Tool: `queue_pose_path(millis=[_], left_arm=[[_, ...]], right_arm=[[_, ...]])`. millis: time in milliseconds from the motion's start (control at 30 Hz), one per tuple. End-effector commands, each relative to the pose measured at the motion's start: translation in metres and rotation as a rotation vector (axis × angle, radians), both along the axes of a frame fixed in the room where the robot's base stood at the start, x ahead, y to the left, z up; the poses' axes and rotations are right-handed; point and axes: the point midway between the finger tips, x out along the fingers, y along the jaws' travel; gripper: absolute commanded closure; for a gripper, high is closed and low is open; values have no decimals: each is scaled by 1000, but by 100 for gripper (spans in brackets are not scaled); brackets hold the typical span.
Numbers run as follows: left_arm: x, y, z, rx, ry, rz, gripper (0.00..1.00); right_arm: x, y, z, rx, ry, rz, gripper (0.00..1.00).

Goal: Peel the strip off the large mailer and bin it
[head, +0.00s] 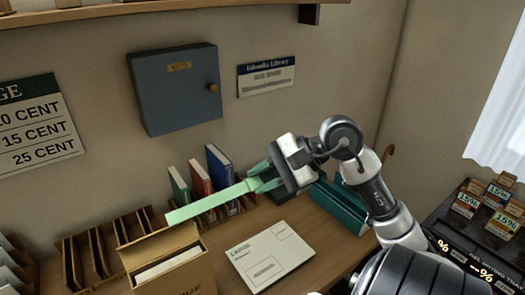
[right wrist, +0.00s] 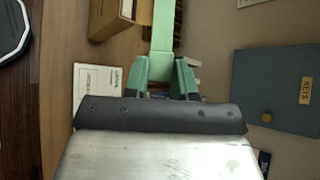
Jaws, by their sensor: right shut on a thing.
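My right gripper (head: 262,182) is shut on one end of a long pale green strip (head: 208,204). The strip sticks out to the left, in the air above an open cardboard box (head: 185,279). In the right wrist view the strip (right wrist: 163,30) runs away from between the green fingers (right wrist: 163,75). A white mailer (head: 270,257) with printed labels lies flat on the desk, below and apart from the gripper. It shows partly in the right wrist view (right wrist: 88,90). I see no bin. My left gripper is not in view.
Upright books (head: 200,184) stand at the back of the desk, behind the strip. Wooden slotted racks (head: 95,250) stand left of the box. A teal object (head: 338,207) is right of the mailer. A grey key cabinet (head: 175,88) hangs on the wall.

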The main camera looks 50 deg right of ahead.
Motion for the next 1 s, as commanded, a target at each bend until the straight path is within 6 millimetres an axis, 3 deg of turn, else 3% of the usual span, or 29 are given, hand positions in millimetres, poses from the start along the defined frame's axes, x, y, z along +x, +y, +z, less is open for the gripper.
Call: queue_pose_path(millis=[1000], left_arm=[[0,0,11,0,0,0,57]], right_arm=[[0,0,36,0,1,-1,87]])
